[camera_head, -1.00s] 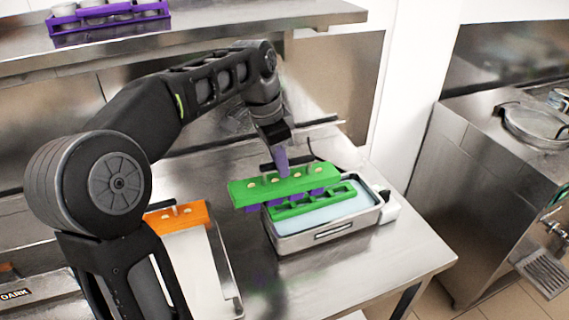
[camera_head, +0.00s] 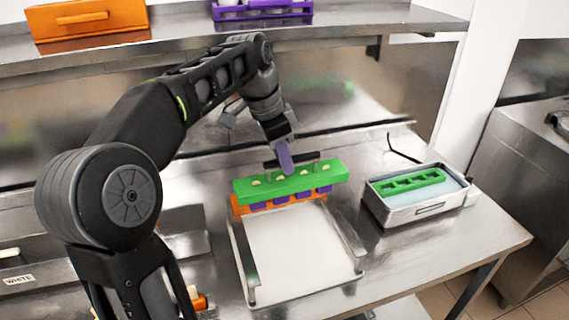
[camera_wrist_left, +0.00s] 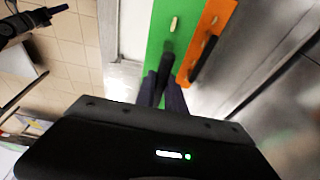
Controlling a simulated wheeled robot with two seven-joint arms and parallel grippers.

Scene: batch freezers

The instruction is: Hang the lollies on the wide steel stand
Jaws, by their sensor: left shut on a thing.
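My left gripper (camera_head: 286,163) is shut on the green lolly bar (camera_head: 318,178) and holds it level at the back of the wide steel stand (camera_head: 345,238). Pale stick ends show on top of the bar, and purple lollies (camera_head: 307,193) hang under it. An orange bar (camera_head: 241,210) lies across the stand's back end, partly hidden behind the green bar and lollies. In the left wrist view the green bar (camera_wrist_left: 163,50) runs beside the orange bar (camera_wrist_left: 215,28). I cannot tell whether the green bar touches the rails. My right gripper is not in clear view.
A steel basin (camera_head: 418,212) with pale blue liquid and a green slotted holder (camera_head: 412,181) stands to the right. A white sheet (camera_head: 292,255) lies between the stand's rails. An orange box (camera_head: 88,19) and a purple rack (camera_head: 262,12) stand on the shelf above.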

